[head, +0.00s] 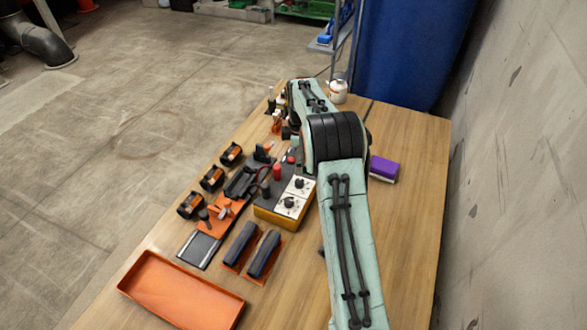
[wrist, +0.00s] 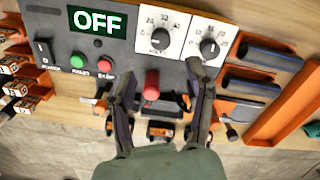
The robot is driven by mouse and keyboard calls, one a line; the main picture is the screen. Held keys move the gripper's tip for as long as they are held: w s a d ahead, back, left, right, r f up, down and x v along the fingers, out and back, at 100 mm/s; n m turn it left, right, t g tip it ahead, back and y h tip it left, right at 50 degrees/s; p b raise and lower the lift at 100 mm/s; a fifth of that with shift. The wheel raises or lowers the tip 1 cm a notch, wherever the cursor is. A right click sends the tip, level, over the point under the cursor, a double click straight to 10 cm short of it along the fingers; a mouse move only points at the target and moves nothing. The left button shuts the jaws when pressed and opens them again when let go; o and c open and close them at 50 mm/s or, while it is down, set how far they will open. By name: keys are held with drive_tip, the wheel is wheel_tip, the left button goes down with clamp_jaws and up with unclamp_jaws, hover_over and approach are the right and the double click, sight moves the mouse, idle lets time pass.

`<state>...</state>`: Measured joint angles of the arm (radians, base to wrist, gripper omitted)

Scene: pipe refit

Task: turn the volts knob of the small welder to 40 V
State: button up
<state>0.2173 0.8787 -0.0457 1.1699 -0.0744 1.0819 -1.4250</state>
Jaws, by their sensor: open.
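The small welder (head: 275,213) is on the table in the head view, a yellow-orange box with a dark panel. Its panel (wrist: 60,20) fills the top of the wrist view, and its display (wrist: 97,21) reads OFF. Two white dials carry black knobs. The left one, with small blurred lettering that looks like volts, has the volts knob (wrist: 160,38); its exact setting is too small to read. The other knob (wrist: 209,48) is to its right. My gripper (wrist: 161,68) is open and empty, its fingertips just below the dials. The arm hides it in the head view.
A red post (wrist: 151,85) stands between my fingers in the wrist view. A green button and a red button (wrist: 106,79) are left of them. Dark cylinders (head: 252,250), an orange tray (head: 180,291) and a purple block (head: 384,167) lie around the welder.

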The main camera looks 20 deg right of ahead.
sight(299, 181)
drive_tip(key=f, duration=0.7)
drive_tip(key=shift+s+d+f, duration=0.1)
drive_tip(key=shift+d+f, duration=0.05)
drive_tip(key=shift+d, duration=0.05)
clamp_jaws()
